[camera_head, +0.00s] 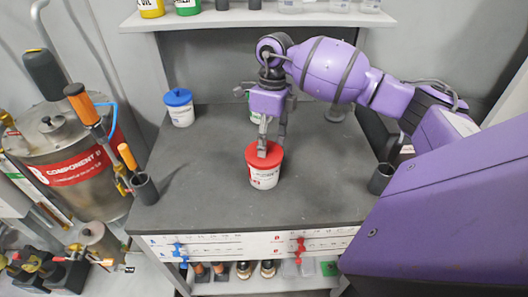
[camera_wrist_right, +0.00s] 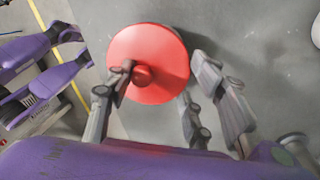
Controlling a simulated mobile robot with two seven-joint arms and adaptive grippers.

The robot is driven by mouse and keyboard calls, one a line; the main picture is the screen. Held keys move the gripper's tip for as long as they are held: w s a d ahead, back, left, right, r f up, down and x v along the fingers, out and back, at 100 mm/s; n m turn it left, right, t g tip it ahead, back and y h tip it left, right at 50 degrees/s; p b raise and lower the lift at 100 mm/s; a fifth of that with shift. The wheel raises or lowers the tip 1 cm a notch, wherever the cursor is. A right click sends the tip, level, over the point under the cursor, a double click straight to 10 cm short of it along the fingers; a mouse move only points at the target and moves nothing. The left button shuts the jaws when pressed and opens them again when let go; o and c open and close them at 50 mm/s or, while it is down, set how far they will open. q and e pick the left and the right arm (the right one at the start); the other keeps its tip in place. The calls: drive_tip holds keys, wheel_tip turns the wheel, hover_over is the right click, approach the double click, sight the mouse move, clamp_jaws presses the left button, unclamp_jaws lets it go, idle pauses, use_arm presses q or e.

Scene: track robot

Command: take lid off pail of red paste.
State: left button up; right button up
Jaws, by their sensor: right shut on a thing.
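A white pail (camera_head: 263,177) with a red lid (camera_head: 270,154) stands upright near the middle of the grey worktop. The lid sits on top of the pail. My right gripper (camera_head: 268,146) reaches down from above and is shut on the lid, at its raised centre knob. In the right wrist view the round red lid (camera_wrist_right: 160,45) shows from above, with its knob (camera_wrist_right: 142,76) beside one finger. The lid hides the pail there. My left gripper does not show.
A blue-lidded pail (camera_head: 179,107) stands at the back left of the worktop (camera_head: 205,170). A green-marked container is partly hidden behind my right gripper. A dark cup (camera_head: 381,178) is at the right edge, another (camera_head: 144,188) at the left. The worktop left of the red-lidded pail is clear.

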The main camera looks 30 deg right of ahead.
sight(253, 158)
drive_tip(key=shift+r, duration=0.1)
drive_tip(key=shift+r, duration=0.55)
drive_tip(key=s+a+r, duration=0.1)
drive_tip(key=a+r, duration=0.4)
drive_tip(key=r, duration=0.3)
drive_tip(key=shift+s+a+b, duration=0.15)
drive_tip(key=shift+a+b, duration=0.05)
drive_tip(key=shift+b, duration=0.25)
drive_tip(key=a+r, duration=0.1)
drive_tip(key=a, duration=0.1)
drive_tip(key=s+a+r, duration=0.1)
drive_tip(key=a, duration=0.2)
drive_tip(key=s+a+r, duration=0.1)
drive_tip(key=a, duration=0.2)
drive_tip(key=shift+s+a+r+b, duration=0.1)
drive_tip(key=shift+s+r+b, duration=0.05)
drive_tip(key=shift+r+b, duration=0.25)
drive_tip(key=shift+c, duration=0.2)
